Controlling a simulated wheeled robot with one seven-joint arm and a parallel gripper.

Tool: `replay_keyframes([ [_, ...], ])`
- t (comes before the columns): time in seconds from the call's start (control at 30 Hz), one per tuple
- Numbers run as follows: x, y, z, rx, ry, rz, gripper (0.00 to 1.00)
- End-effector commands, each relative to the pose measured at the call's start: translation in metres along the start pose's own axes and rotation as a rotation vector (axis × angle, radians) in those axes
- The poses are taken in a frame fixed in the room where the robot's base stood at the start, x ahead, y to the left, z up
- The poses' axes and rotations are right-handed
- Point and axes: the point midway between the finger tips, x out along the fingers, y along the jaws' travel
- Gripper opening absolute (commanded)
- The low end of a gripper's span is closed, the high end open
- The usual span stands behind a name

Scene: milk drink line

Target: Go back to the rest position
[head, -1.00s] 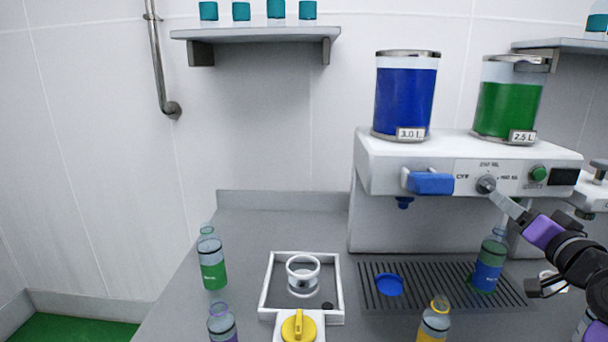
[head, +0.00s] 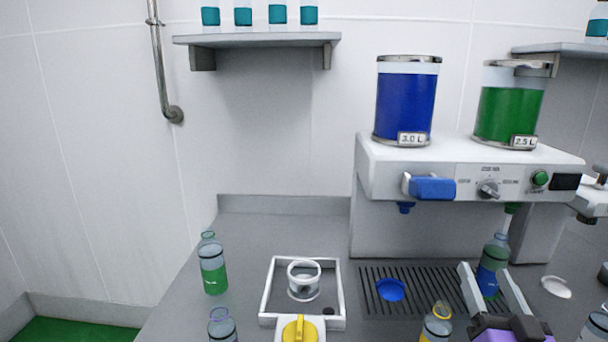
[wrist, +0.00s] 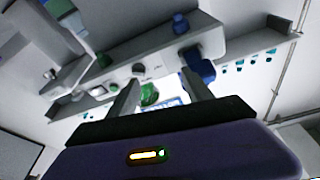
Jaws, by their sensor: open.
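My gripper (head: 494,288) is low at the right of the head view, in front of the drip tray (head: 370,304). Its two grey fingers are apart and point toward the machine. A bottle with a blue label and green contents (head: 492,264) stands on the drip tray under the green nozzle; in the head view it shows between and behind the fingertips. I cannot tell the gap between them. In the wrist view my gripper (wrist: 160,98) is open, with the machine (wrist: 130,65) tilted beyond it and a green shape between the fingers.
The dispenser (head: 400,180) carries a blue tank (head: 405,100) and a green tank (head: 508,110). Bottles stand at the left (head: 212,265) and front (head: 436,325). A white tray (head: 265,290) holds a round container (head: 303,280).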

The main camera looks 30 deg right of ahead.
Motion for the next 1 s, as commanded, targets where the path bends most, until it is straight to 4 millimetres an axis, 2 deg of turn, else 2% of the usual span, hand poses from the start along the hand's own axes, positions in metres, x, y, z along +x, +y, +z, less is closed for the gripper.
replay_keyframes([
  [0.03, -0.018, -0.013, 0.014, -0.015, -0.023, -0.025, 0.59],
  [0.2, -0.077, -0.049, 0.042, -0.063, -0.072, -0.111, 0.59],
  [0.5, -0.191, -0.098, 0.072, -0.123, -0.197, -0.291, 0.59],
  [0.67, -0.255, -0.112, 0.082, -0.145, -0.297, -0.395, 0.59],
  [0.8, -0.307, -0.114, 0.090, -0.162, -0.411, -0.477, 0.59],
  [0.9, -0.338, -0.111, 0.095, -0.171, -0.490, -0.520, 0.59],
  [1.0, -0.357, -0.108, 0.098, -0.178, -0.544, -0.550, 0.59],
])
